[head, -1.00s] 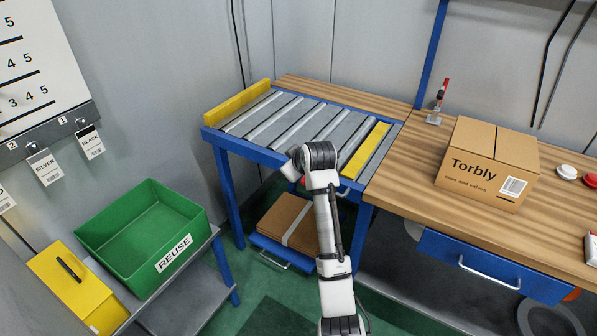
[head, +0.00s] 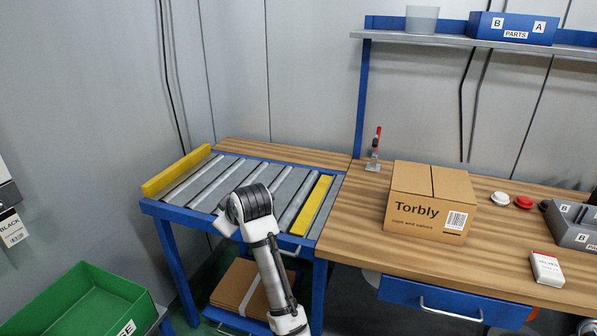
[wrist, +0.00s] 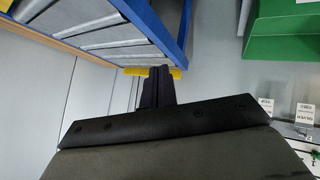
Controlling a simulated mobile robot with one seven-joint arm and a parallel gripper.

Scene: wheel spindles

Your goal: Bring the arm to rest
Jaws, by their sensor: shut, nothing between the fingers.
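My gripper (wrist: 158,74) shows in the wrist view as dark fingers closed together, with nothing held. In the head view my arm (head: 262,240) rises from the bottom and bends in front of the roller conveyor (head: 225,183). The gripper itself is hidden behind the arm's bend there. In the wrist view the conveyor's blue frame (wrist: 160,35) lies beyond the fingers at the upper left, apart from them as far as I can tell.
A green bin (head: 85,300) stands at lower left. A Torbly carton (head: 415,205) sits on the wooden bench (head: 350,235), with a red-handled clamp (head: 374,152) nearby. A shelf (head: 450,40) holds a blue parts bin (head: 512,28).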

